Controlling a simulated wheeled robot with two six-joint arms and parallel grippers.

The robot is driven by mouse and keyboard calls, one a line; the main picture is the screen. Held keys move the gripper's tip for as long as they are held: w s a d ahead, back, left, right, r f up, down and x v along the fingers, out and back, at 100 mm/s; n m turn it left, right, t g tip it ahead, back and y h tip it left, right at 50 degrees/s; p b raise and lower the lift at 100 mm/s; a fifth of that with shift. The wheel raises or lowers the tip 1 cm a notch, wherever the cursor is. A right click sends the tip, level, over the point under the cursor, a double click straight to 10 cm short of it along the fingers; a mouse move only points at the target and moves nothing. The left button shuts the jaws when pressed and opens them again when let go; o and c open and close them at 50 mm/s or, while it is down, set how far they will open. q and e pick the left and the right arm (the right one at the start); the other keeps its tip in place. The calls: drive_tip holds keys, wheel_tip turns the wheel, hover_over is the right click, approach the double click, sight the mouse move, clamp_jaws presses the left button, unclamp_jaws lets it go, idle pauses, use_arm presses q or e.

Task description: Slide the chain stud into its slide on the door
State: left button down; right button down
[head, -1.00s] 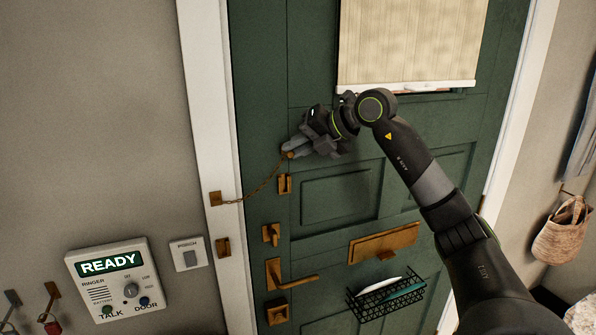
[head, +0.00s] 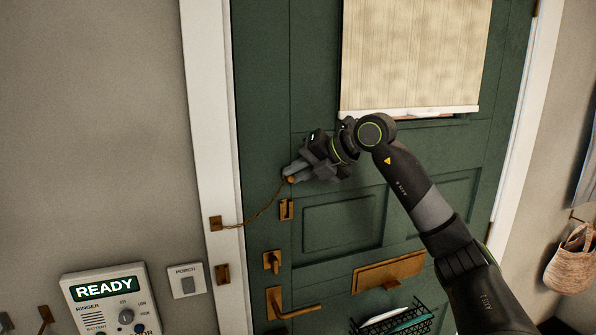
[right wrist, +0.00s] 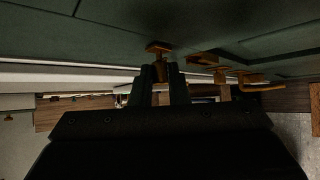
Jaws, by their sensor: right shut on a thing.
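The brass chain stud (head: 290,180) is at the tips of my right gripper (head: 297,171), which is shut on it. In the right wrist view, the stud (right wrist: 158,47) shows at the ends of the two dark fingers (right wrist: 160,82). The chain (head: 261,210) hangs in a slack curve from the stud to its brass anchor (head: 216,223) on the white door frame. The brass slide (head: 287,209) is upright on the green door (head: 255,120), a little below the stud and apart from it. My left gripper is not in view.
Below the slide are a thumb-turn (head: 272,262), a lever handle (head: 290,302) and a letter plate (head: 390,270). A wire basket (head: 425,322) hangs lower. A blind (head: 415,60) covers the door's window. An intercom (head: 105,300) and porch switch (head: 186,281) are on the left wall.

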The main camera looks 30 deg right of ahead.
wheel_tip(320, 180, down, 4)
drive_tip(key=shift+a+r+b, duration=0.1)
drive_tip(key=shift+r+b, duration=0.1)
drive_tip(key=shift+b, duration=1)
drive_tip(key=shift+f+b, duration=0.35)
drive_tip(key=shift+f, duration=0.1)
drive_tip(key=shift+f+b, duration=1.95)
drive_tip(key=shift+f, duration=0.7)
drive_tip(key=c, duration=1.3)
unclamp_jaws()
drive_tip(key=shift+s+r, duration=0.1)
